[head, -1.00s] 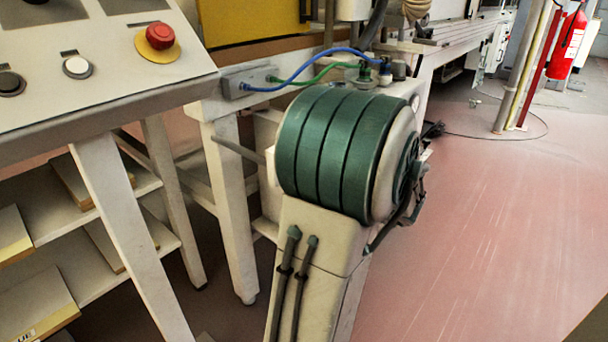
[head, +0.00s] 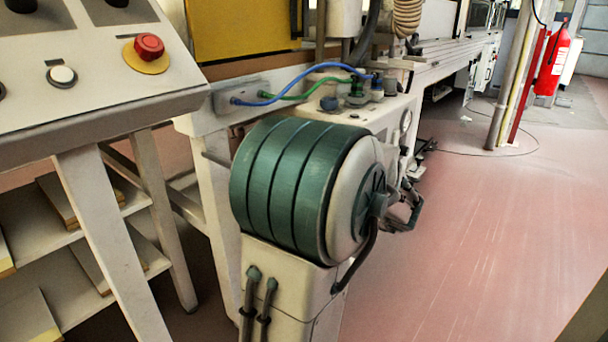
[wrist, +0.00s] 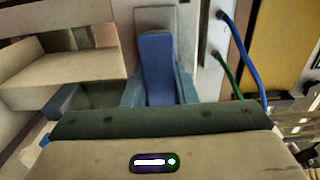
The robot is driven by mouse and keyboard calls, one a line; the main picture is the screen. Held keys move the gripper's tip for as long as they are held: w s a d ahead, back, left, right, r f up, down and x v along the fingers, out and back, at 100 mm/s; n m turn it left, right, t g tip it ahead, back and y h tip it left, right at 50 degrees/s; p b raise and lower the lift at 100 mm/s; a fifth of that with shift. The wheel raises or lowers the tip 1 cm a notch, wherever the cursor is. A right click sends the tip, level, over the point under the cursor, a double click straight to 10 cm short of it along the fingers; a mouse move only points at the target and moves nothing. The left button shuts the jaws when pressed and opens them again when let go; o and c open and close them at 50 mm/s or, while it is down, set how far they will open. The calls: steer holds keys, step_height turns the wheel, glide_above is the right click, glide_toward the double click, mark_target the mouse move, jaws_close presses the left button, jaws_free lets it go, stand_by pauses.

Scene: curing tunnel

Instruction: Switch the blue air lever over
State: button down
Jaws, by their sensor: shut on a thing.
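The blue air lever (wrist: 158,62) shows in the wrist view as a flat blue bar in front of a pale grey mount (wrist: 155,18). My gripper (wrist: 158,88) has one teal finger on each side of the bar and is shut on it. The near end of the lever is hidden behind the gripper body. In the head view my arm's green-banded joint fills the middle, and I cannot make out the lever or my fingers there.
A blue hose (head: 300,80) and a green hose (head: 310,90) run beside the machine, close to my arm. A control panel (head: 100,75) with a red button (head: 149,46) stands at left. A fire extinguisher (head: 553,58) stands at back right. The reddish floor (head: 470,240) is open at right.

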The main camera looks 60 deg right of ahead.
stand_by(0.3)
steer(key=c, duration=1.2)
jaws_free()
steer(key=shift+o, duration=0.2)
steer(key=shift+s, duration=0.1)
steer(key=s+a+p, duration=0.1)
steer(key=s+p, duration=0.2)
steer(key=s, duration=1)
steer(key=shift+s, duration=0.35)
steer(key=shift+a+p, duration=0.1)
steer(key=shift+p, duration=0.2)
